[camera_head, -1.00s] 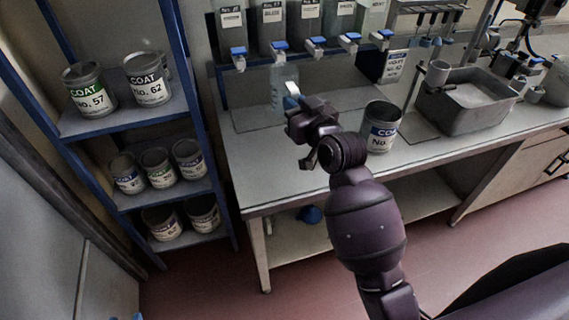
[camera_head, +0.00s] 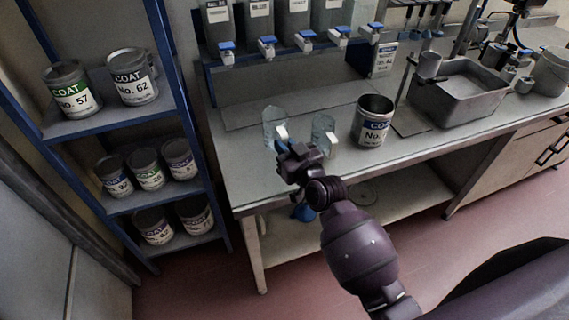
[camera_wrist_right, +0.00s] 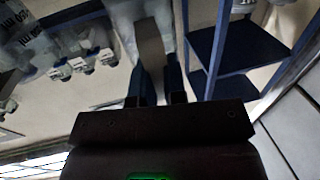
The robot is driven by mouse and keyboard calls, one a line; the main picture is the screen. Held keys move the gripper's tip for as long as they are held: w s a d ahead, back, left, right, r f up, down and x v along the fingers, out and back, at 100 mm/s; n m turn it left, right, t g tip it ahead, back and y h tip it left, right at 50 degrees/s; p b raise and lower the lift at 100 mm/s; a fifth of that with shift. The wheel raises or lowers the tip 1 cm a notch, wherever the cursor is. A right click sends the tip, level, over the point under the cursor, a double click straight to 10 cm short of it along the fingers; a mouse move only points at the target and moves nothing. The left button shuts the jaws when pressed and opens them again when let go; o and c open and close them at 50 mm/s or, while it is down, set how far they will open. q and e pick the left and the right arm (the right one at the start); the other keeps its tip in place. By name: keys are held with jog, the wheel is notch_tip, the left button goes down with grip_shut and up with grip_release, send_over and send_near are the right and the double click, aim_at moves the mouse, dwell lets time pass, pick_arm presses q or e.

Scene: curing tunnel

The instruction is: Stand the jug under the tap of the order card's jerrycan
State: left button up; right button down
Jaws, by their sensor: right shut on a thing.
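A clear jug (camera_head: 271,121) with a pale handle is in my right gripper (camera_head: 283,147), whose jaws are shut on the handle. The right wrist view shows the handle (camera_wrist_right: 150,45) between the fingers (camera_wrist_right: 155,82). The jug is over the bench in front of the jerrycan rack, not beneath a tap; whether it touches the bench I cannot tell. A second clear jug (camera_head: 323,132) stands to its right. Several grey jerrycans (camera_head: 292,22) with blue-handled taps (camera_head: 267,44) line the rack. The order card (camera_head: 383,59) is at the rack's right; its number is hard to read. My left gripper is out of view.
An open coat can (camera_head: 373,121) stands right of the second jug. Farther right is a grey basin (camera_head: 464,92) with a cup (camera_head: 429,66) at its left edge. A blue shelf (camera_head: 124,122) with several coat cans stands left of the bench. The bench's front left is clear.

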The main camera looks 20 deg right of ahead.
jog(key=shift+f, duration=2.85)
jog(key=shift+f+b, duration=0.1)
jog(key=shift+b, duration=0.2)
jog(key=shift+f, duration=0.15)
jog(key=c, duration=1.2)
grip_release()
